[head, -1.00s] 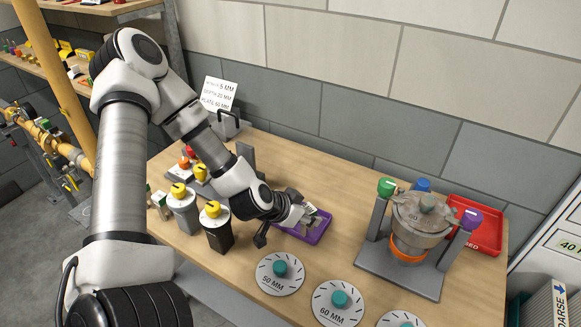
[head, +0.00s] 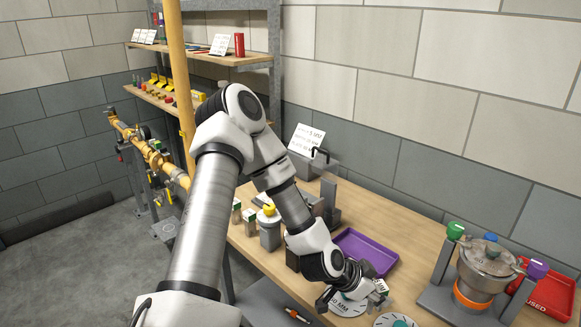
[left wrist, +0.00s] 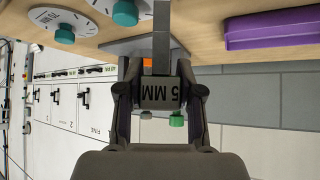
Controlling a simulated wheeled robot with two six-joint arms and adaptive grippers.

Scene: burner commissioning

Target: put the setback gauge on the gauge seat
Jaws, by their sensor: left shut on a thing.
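The purple tray (head: 357,244) behind the gripper looks empty. I cannot tell for certain which part is the gauge seat; a grey fixture with an upright plate (head: 328,188) stands left of the tray. My right gripper is not in view.
The burner stand with green, blue and purple knobs (head: 489,268) is at the right, beside a red tray (head: 550,292). A card (head: 306,139) stands at the back. Bare wood lies between tray and burner stand.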

